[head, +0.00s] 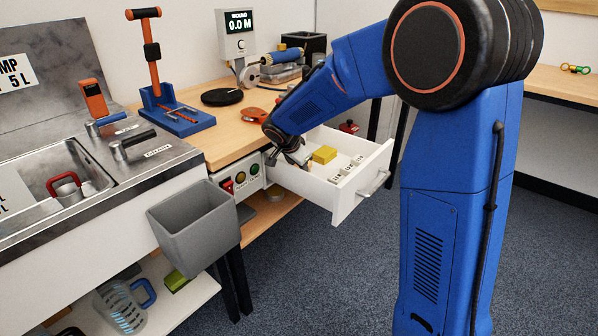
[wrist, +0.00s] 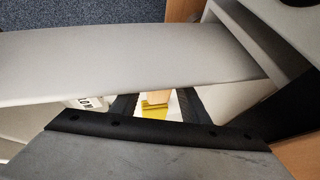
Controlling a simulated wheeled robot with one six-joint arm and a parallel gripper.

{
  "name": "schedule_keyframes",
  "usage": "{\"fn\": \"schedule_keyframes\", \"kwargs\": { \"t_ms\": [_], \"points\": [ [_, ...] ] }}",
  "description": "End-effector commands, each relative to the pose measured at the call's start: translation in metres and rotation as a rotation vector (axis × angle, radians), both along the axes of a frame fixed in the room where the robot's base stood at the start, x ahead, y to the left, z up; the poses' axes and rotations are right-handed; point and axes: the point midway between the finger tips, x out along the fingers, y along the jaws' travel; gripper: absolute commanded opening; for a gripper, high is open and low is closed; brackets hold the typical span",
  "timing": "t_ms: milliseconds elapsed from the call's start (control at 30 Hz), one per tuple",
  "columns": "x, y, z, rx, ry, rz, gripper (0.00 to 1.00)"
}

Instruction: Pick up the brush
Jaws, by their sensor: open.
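My gripper (head: 299,157) reaches down into the open white drawer (head: 364,178), at its inner left part. In the wrist view its two dark fingers stand apart, partly hidden by the gripper's own body. Between and beyond them shows a tan piece with a yellow part (wrist: 155,103). This may be the brush, but too little of it shows to be sure. In the head view a yellow block (head: 325,154) lies in the drawer just right of my gripper. I cannot tell whether the fingers touch anything.
Several white labelled pieces (head: 347,168) lie in the drawer. A drawer wall (wrist: 130,55) crosses the wrist view close by. A grey bin (head: 194,226) hangs left of the drawer, beside a panel with buttons (head: 240,180). The wooden bench top (head: 225,135) is above. Carpet floor is clear in front.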

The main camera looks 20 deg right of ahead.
Motion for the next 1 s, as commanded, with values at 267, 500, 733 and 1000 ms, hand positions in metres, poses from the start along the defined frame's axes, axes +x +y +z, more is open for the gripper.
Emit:
{"fn": "schedule_keyframes", "kwargs": {
  "t_ms": [267, 500, 733, 1000],
  "points": [
    [0.0037, -0.0027, -0.007, 0.0, 0.0, 0.0, 0.41],
    [0.0035, -0.0027, -0.0071, 0.0, 0.0, 0.0, 0.01],
    [0.0035, -0.0026, -0.0069, 0.0, 0.0, 0.0, 0.0],
    [0.0037, -0.0026, -0.0037, 0.0, -0.002, -0.001, 0.0]
  ]
}}
